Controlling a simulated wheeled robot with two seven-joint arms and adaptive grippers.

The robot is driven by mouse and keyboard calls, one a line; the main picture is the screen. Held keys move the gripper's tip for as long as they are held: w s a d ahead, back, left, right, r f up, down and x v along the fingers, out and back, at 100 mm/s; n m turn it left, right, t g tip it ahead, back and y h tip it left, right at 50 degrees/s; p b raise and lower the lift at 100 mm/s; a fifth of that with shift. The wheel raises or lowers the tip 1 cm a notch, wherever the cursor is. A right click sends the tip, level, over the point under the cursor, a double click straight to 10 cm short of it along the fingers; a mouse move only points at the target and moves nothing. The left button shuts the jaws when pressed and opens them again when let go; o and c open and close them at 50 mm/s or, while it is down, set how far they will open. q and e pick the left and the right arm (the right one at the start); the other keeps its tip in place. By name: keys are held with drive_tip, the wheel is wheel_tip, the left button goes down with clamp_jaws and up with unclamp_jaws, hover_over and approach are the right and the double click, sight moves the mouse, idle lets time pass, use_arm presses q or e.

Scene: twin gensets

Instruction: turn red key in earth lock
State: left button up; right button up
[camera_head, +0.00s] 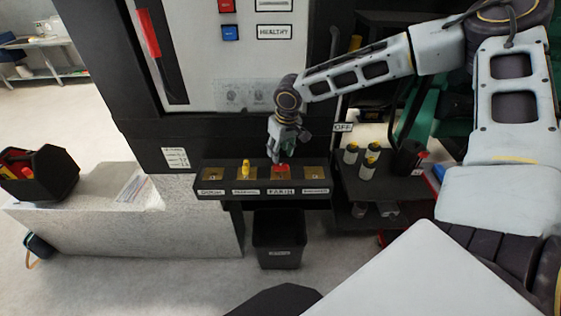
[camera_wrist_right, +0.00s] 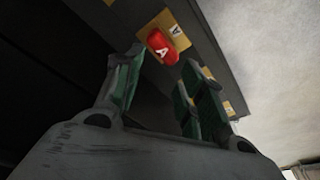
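The red key (camera_head: 281,169) stands in the earth lock, on a brass plate over the label that seems to read EARTH (camera_head: 281,191) on the black key shelf (camera_head: 210,178). My right gripper (camera_head: 281,158) is right above the key, pointing down. In the wrist view its green-padded fingers (camera_wrist_right: 163,60) are apart, with the key seen beyond and between their tips. I cannot tell whether either finger touches it. My left gripper is not in view.
A yellow key (camera_head: 245,170) stands in the neighbouring lock to the left. A black bin (camera_head: 279,240) is below the shelf. The cabinet (camera_head: 230,55) rises behind. Yellow-topped cylinders (camera_head: 368,167) stand on a dark stand at right. A black tool carrier (camera_head: 45,172) sits at left.

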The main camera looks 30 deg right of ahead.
sight(280, 164)
drive_tip(key=shift+n+y+p, duration=0.5)
drive_tip(key=shift+n+p, duration=0.95)
drive_tip(key=shift+n, duration=1.15)
drive_tip(key=shift+s+d+f+n+g+p, duration=0.1)
drive_tip(key=shift+d+n+g+p, duration=0.1)
drive_tip(key=shift+n, duration=0.45)
drive_tip(key=shift+s+d+n+g+p, duration=0.1)
drive_tip(key=shift+n+p, duration=0.1)
drive_tip(key=shift+n, duration=0.45)
drive_tip(key=shift+s+d+f+n+y, duration=0.1)
drive_tip(key=shift+n+y, duration=0.05)
drive_tip(key=shift+n, duration=0.6)
drive_tip(key=shift+d+f+n+y, duration=0.1)
drive_tip(key=shift+n+y, duration=0.05)
drive_tip(key=shift+n, duration=0.6)
drive_tip(key=shift+b+x, duration=2.55)
drive_tip(key=shift+x, duration=0.2)
drive_tip(key=shift+s, duration=0.15)
drive_tip(key=shift+c, duration=0.5)
clamp_jaws()
